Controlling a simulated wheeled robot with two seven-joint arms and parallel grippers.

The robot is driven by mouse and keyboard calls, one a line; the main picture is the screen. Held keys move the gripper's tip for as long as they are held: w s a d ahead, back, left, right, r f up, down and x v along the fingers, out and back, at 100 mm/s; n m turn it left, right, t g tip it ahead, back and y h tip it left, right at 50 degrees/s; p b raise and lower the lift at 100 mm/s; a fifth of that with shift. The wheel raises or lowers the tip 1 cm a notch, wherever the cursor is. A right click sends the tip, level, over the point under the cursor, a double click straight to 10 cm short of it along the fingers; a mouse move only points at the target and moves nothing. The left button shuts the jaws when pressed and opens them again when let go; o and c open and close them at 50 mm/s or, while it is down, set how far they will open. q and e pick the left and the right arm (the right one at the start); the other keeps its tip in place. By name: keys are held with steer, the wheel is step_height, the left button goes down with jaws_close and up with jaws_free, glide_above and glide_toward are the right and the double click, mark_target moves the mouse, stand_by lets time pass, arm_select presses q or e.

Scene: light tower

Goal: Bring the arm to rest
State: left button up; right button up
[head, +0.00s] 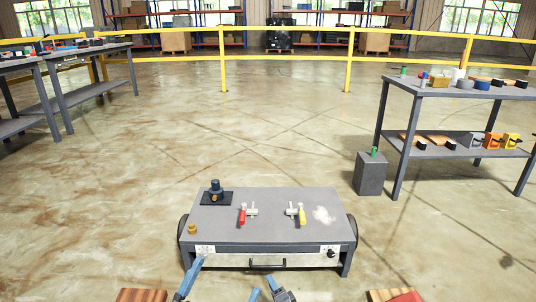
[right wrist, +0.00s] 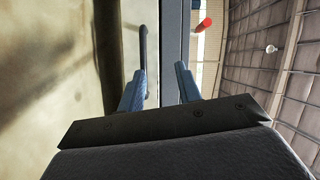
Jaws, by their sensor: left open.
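My left gripper (head: 191,275) comes in from the bottom left of the head view, with its blue tip near the left end of the workbench front; it looks open and empty. My right gripper (head: 268,291) is low in the middle, in front of the drawer handle (head: 267,264). In the right wrist view its blue fingers (right wrist: 160,90) are spread apart, with nothing held between them. The grey workbench (head: 265,232) carries a dark tower piece (head: 215,188) on a black plate, a red-handled clamp (head: 244,213), a yellow-handled clamp (head: 299,213) and a small brass piece (head: 192,229).
A shelf table (head: 455,89) with parts stands at right, beside a grey box (head: 370,176). More tables (head: 85,90) stand at left. A yellow railing (head: 290,57) crosses the back. Brown wooden surfaces (head: 141,295) show at the bottom edge. The floor between is clear.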

arm_select(q)
steer(key=w+r+n+g+y+p, duration=0.35)
steer(key=y+p, duration=0.25)
steer(key=p, duration=0.6)
steer(key=s+a+r+n+g+y+p, duration=0.1)
steer(key=s+g+p, duration=0.7)
steer(key=p, duration=0.8)
steer(key=s+a+r+n+g+y+p, duration=0.2)
steer(key=s+g+p, duration=0.6)
steer(key=p, duration=0.8)
steer(key=a+y, duration=0.2)
steer(key=y, duration=0.1)
steer(key=shift+s+a+r+y, duration=0.3)
steer(key=shift+s+a+r, duration=0.05)
arm_select(e)
steer(key=s+d+r+n+g+h, duration=0.2)
steer(key=s+d+r+n+g, duration=0.2)
steer(key=s+r, duration=1.1)
steer(key=s+d+r+n+g+h, duration=0.2)
steer(key=s+d+r+n+g, duration=0.2)
steer(key=s+r, duration=1.1)
steer(key=s+d+r+n+g+h, duration=0.1)
steer(key=s+d+r+n+g, duration=0.3)
steer(key=s+r, duration=1.2)
step_height(320, 180, up, 4)
steer(key=shift+r+n+g+h, duration=0.1)
steer(key=shift+n+g+h, duration=0.3)
steer(key=shift+g, duration=0.7)
arm_select(q)
steer(key=shift+g, duration=0.25)
